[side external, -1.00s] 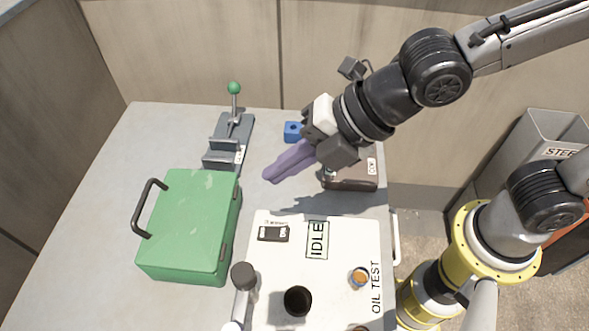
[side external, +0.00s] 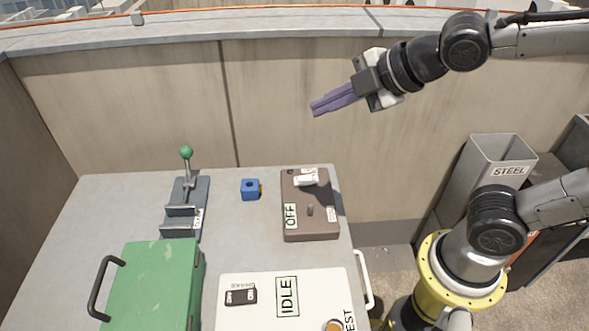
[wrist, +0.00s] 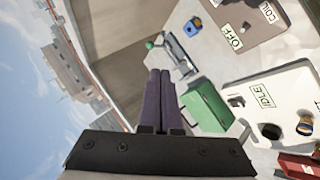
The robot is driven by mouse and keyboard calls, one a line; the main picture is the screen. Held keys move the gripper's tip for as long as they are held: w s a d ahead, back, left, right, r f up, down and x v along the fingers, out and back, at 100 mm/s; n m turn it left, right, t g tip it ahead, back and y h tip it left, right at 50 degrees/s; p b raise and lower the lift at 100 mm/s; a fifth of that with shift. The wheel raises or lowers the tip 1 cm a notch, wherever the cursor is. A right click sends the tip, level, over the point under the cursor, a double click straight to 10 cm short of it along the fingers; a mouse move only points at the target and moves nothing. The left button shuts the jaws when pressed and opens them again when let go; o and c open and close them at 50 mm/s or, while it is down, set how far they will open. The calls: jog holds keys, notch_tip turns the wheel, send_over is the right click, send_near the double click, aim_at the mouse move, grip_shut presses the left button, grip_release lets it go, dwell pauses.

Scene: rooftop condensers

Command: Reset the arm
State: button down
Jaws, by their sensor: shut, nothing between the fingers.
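My gripper (side external: 312,109) is raised well above the grey table (side external: 95,215), out in front of the back wall, with its purple fingers pointing left and slightly down. The fingers lie together and hold nothing. In the wrist view my gripper (wrist: 160,75) also shows its two purple fingers side by side, touching, with nothing at the tips. It is apart from everything on the table.
On the table are a green case (side external: 155,285), a lever clamp (side external: 185,205) with green knob, a blue block (side external: 250,190), a brown box (side external: 310,222) marked OFF and a white panel (side external: 250,315) marked IDLE. A STEEL bin (side external: 490,165) stands right. The air around my gripper is clear.

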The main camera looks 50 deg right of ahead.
jog(key=s+d+f+m+g+h, duration=0.1)
jog(key=s+d+f+m+g, duration=0.1)
jog(key=s+m, duration=0.5)
jog(key=s+d+f+m+g+h, duration=0.1)
jog(key=s+d+f+m+g, duration=0.1)
jog(key=s+d+m, duration=0.3)
jog(key=s+f+m, duration=0.1)
jog(key=s+m, duration=0.1)
jog(key=m, duration=0.2)
jog(key=shift+d+f, duration=0.15)
jog(key=shift+d, duration=0.15)
